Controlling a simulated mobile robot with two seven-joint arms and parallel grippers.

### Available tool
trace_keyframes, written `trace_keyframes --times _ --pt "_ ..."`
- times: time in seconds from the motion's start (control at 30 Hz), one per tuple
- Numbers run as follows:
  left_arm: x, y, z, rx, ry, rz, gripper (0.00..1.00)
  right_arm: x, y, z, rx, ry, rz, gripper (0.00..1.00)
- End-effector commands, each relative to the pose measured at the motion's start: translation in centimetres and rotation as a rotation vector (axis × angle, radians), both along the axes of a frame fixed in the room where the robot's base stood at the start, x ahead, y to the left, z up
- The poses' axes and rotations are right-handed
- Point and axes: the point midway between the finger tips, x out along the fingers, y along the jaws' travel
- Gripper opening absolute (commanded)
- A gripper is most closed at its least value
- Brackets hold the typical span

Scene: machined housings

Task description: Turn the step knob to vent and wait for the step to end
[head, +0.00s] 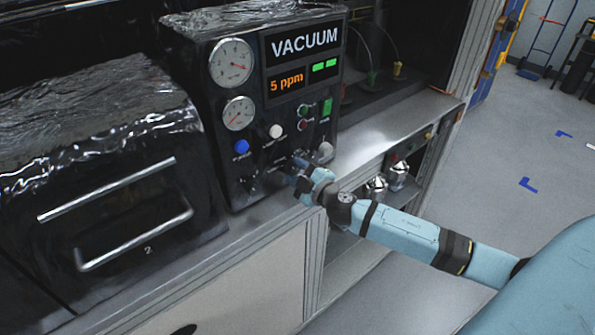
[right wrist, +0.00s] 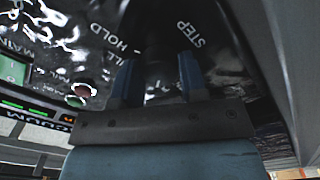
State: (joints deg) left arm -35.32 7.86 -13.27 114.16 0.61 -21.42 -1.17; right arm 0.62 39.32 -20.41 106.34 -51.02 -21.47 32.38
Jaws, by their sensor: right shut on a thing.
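The dark vacuum panel (head: 262,120) stands on the bench, with an orange "5 ppm" display (head: 286,82) and two lit green bars (head: 325,66). My right gripper (head: 298,168) is at the panel's lower right, in front of the step knob. In the right wrist view, the two blue-grey fingers (right wrist: 157,78) point at the dark panel face beside the label STEP (right wrist: 194,32). They are shut on the step knob, which is dark and mostly hidden between them, so I cannot read where it points. My left gripper is out of view.
Blue (head: 241,146) and white (head: 276,131) knobs, a grey knob (head: 325,150) and two dials (head: 230,63) are close by on the panel. A foil-covered housing with metal handles (head: 110,190) stands at left. The bench top (head: 385,130) right of the panel is clear.

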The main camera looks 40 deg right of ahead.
Motion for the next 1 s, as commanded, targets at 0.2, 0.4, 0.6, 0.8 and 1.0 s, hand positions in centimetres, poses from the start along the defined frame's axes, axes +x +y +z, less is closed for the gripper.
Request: trace_keyframes --times 0.2,0.4,0.6,0.8,1.0 --pt "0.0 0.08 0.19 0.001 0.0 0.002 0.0 0.03 0.03 0.17 -0.181 -0.016 0.001 0.15" --pt "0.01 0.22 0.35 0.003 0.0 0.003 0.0 0.02 0.03 0.2 -0.349 -0.029 0.0 0.15" --pt "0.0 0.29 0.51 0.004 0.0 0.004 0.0 0.02 0.02 0.22 -0.483 -0.039 0.0 0.15" --pt "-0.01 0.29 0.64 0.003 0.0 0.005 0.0 0.03 0.02 0.22 -0.572 -0.047 0.0 0.15" --pt "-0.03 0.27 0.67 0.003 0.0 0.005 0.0 0.03 0.02 0.2 -0.613 -0.05 0.0 0.15"
